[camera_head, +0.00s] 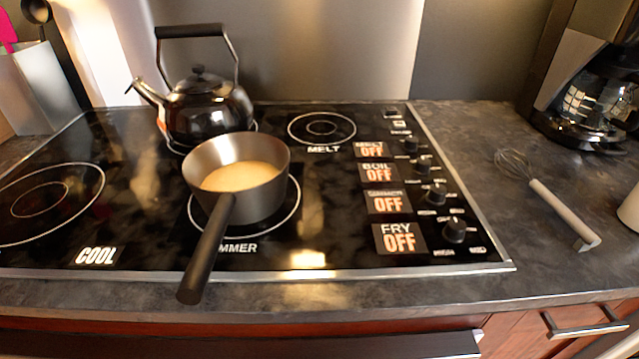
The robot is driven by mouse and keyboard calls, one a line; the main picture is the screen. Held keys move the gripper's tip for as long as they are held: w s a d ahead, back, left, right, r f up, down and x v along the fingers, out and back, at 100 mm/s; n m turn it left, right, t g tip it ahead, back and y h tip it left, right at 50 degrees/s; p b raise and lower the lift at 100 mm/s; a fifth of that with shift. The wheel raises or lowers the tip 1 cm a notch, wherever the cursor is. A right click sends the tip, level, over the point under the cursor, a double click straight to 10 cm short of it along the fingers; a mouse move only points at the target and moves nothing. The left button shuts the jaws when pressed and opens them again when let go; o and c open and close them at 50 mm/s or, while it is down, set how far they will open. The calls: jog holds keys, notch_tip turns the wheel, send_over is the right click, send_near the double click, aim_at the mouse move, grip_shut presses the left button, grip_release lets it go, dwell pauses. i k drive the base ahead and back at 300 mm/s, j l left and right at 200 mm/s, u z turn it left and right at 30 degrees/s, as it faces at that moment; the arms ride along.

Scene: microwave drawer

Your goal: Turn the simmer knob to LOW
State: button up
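The black glass cooktop (330,255) has a column of dark knobs along its right side, each next to a lit display. The third display from the back (388,202) reads OFF; its top word is too blurred to read surely, but looks like SIMMER. The simmer knob (437,196) is the small dark knob to its right. A grey saucepan (268,200) with pale contents stands on the front middle burner, whose partly covered label ends in "MMER". Its black handle points toward the front edge. My gripper is not in view.
The fry knob (454,232) is in front of the simmer knob, the boil knob (424,166) behind it. A black kettle (205,108) stands at the back left. A whisk (560,210) lies on the right counter, and a coffee maker (590,100) stands behind it.

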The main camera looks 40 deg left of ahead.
aim_at(437, 196)
jog(key=u, duration=0.85)
